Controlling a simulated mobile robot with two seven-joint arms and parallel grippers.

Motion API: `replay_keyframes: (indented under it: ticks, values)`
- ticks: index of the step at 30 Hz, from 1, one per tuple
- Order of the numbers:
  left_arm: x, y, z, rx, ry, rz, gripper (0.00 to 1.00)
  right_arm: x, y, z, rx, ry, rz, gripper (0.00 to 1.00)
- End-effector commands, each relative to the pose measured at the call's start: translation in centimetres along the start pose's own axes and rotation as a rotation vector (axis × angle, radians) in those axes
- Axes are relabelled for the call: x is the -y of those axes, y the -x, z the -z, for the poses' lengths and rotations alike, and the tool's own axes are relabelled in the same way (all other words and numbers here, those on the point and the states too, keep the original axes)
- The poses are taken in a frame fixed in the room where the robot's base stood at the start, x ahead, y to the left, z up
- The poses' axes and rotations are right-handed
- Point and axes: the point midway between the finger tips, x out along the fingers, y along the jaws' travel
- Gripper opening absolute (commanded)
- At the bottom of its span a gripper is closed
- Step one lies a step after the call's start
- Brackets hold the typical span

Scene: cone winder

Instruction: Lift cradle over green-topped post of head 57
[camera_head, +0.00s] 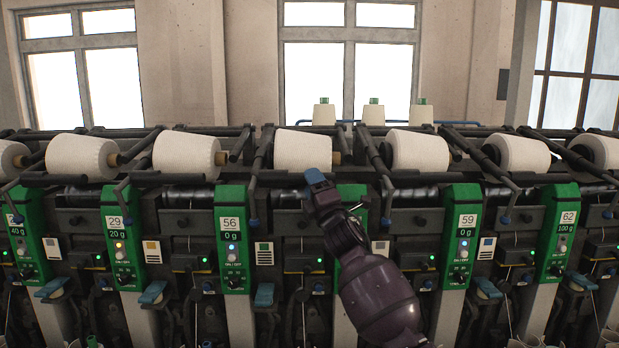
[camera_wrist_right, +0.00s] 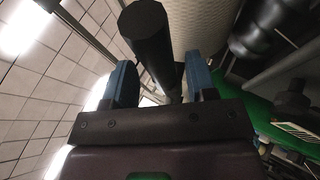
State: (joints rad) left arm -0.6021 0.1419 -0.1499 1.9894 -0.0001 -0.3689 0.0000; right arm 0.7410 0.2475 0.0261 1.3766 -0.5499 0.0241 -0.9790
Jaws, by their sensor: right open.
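My right gripper (camera_head: 314,177) is open, with its blue fingertips just below the white yarn cone (camera_head: 303,149) between the posts marked 56 and 59. A green-topped post (camera_head: 351,193) stands behind my right arm; its number is hidden, so I cannot read 57. In the right wrist view, a dark round bar (camera_wrist_right: 150,38), seemingly part of the cradle, reaches between the spread fingers of the gripper (camera_wrist_right: 160,70). I cannot tell whether they touch it. The cone's pale side (camera_wrist_right: 205,28) is beyond the bar. My left gripper is not in view.
Green post 56 (camera_head: 231,235) stands left of my arm and green post 59 (camera_head: 463,235) right. Neighbouring cones (camera_head: 187,153) (camera_head: 419,151) and dark cradle bars crowd both sides. Several green-topped white bobbins (camera_head: 373,113) stand behind.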

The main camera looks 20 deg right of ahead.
Motion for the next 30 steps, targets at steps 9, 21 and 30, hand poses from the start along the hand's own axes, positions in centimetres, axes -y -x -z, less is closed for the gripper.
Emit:
replay_keyframes:
  ticks: [9, 21, 30]
  values:
    - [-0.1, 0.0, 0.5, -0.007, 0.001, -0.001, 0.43, 0.0, -2.1, 0.1, 0.000, -0.002, 0.000, 0.52]
    - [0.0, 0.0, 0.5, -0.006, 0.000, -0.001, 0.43, 0.1, -2.2, 0.1, 0.000, -0.001, 0.000, 0.35]
    - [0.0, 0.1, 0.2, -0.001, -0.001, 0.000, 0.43, 0.1, -2.2, 0.0, 0.000, -0.001, 0.001, 0.00]
